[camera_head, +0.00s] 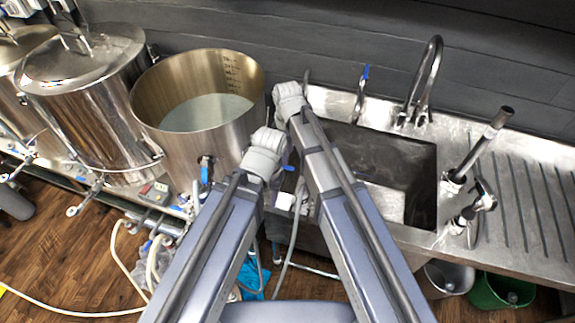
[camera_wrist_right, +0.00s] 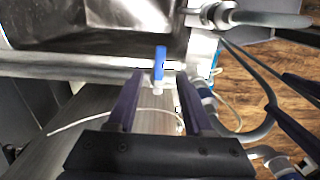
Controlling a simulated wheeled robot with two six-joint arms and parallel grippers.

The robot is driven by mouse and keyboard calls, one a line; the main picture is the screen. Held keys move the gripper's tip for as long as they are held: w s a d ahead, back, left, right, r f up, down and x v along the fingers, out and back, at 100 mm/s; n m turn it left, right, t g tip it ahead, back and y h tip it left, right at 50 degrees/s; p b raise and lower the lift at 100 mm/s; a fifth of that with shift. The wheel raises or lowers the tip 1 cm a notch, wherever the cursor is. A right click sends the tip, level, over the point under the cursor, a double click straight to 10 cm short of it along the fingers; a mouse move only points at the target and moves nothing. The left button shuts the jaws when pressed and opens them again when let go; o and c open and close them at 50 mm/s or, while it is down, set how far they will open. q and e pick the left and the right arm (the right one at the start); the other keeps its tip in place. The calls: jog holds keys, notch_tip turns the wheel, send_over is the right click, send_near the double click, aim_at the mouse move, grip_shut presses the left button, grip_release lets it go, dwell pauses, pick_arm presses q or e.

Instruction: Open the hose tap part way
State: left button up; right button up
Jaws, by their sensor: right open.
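The hose tap shows in the right wrist view as an upright blue lever (camera_wrist_right: 160,62) on a small pale stem. It stands against a long metal rim. My right gripper (camera_wrist_right: 160,80) is open, with its two dark purple fingers apart. The lever appears in the gap between the fingertips, a little to the right of the left one; I cannot tell whether either finger touches it. In the head view the right gripper (camera_head: 289,160) is mostly hidden between my arms, near the left front of the sink. My left gripper's fingers are not visible.
The steel sink (camera_head: 425,215) has a tall curved faucet (camera_head: 427,75) and another blue-tipped fitting (camera_head: 363,78) behind it. An open pot (camera_head: 190,150) with a blue-handled valve (camera_head: 205,168) stands to the left. Hoses (camera_head: 152,258) hang and lie below. A green bucket (camera_head: 490,292) stands under the counter.

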aim_at(288, 167)
notch_tip(288, 167, down, 6)
jog(key=b, duration=0.4)
jog(key=shift+r+b, duration=0.15)
jog(key=shift+b, duration=0.2)
jog(key=shift+r, duration=0.1)
grip_shut()
dwell(0.9)
